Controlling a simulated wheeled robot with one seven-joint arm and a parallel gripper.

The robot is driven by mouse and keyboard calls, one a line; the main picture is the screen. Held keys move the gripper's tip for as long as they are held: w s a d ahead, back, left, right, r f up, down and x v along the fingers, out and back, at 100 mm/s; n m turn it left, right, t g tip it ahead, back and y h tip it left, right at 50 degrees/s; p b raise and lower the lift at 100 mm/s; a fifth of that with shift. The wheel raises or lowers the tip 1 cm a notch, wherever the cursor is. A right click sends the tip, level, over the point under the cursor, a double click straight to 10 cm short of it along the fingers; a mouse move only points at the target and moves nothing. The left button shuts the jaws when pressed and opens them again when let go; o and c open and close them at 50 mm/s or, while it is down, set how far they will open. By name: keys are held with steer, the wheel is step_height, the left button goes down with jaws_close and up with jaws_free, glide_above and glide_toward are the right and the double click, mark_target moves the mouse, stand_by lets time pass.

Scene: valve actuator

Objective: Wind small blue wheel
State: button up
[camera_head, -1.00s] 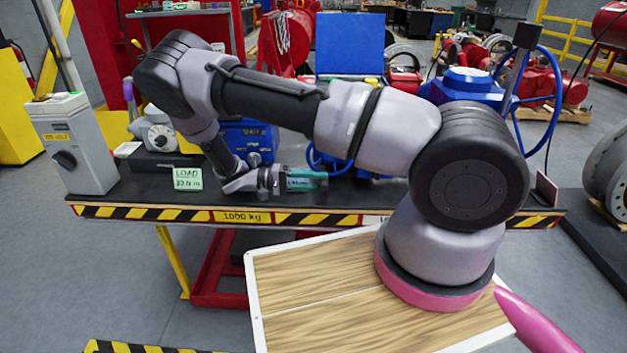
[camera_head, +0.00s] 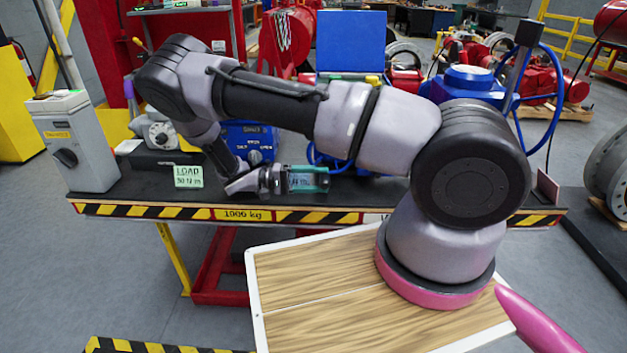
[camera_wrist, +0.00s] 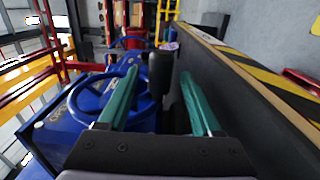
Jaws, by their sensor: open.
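The small blue wheel (camera_wrist: 146,108) shows in the wrist view as a blue ring on a blue box (camera_wrist: 62,130), partly behind my left finger. A black upright knob (camera_wrist: 157,76) stands at the ring's right side, between my fingers; I cannot tell if it is touched. In the head view part of a blue ring (camera_head: 318,158) shows behind my arm. My gripper (camera_head: 326,180) is low over the bench's front part; its two teal fingers are apart in the wrist view (camera_wrist: 157,68). A larger blue wheel (camera_head: 551,95) stands at the right.
The dark bench (camera_head: 128,192) has a striped front edge. A grey switch box (camera_head: 85,150), a LOAD display (camera_head: 188,177) and a blue box with lettering (camera_head: 250,140) stand left of my gripper. A blue panel (camera_head: 350,45) rises behind my arm.

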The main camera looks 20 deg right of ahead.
steer(key=v, duration=1)
steer(key=shift+w+a, duration=0.1)
steer(key=shift+a, duration=0.25)
